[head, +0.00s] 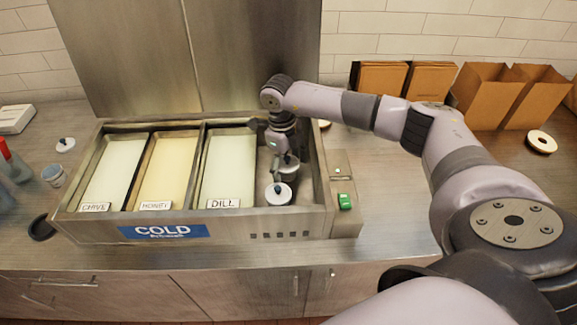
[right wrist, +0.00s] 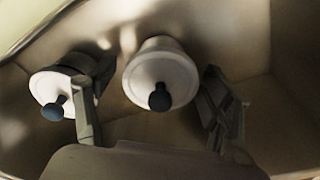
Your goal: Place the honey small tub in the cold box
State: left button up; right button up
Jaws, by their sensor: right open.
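The steel cold box (head: 343,222) stands on the counter, its lid raised behind. Its fourth compartment, at the right, holds two small white tubs with dark knobs. The nearer tub (head: 279,195) stands at the front; the other tub (head: 290,172) is partly hidden by my right gripper (head: 284,160). My gripper reaches down into this compartment. In the right wrist view its open fingers (right wrist: 160,100) are on either side of one tub (right wrist: 165,72), with gaps showing. The other tub (right wrist: 52,88) is outside the left finger. No label shows which is honey. My left gripper is out of view.
Large pans marked chive (head: 112,170), honey (head: 166,170) and dill (head: 229,168) fill the other compartments. A loose lid (head: 65,145), a small cup (head: 54,176) and bottles stand at left. Paper bags (head: 482,92) stand at right. The compartment walls are close around my gripper.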

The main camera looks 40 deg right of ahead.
aim_at(284, 161)
jog(key=r+b, duration=0.1)
jog(key=r, duration=0.2)
jog(key=w+r+b, duration=0.1)
jog(key=r, duration=0.3)
jog(key=r+b, duration=0.1)
jog(key=r, duration=0.2)
jog(key=shift+w+a+r+b, duration=0.2)
jog(key=shift+a+r+b, duration=0.05)
jog(key=shift+r+b, duration=0.1)
jog(key=shift+r, duration=0.45)
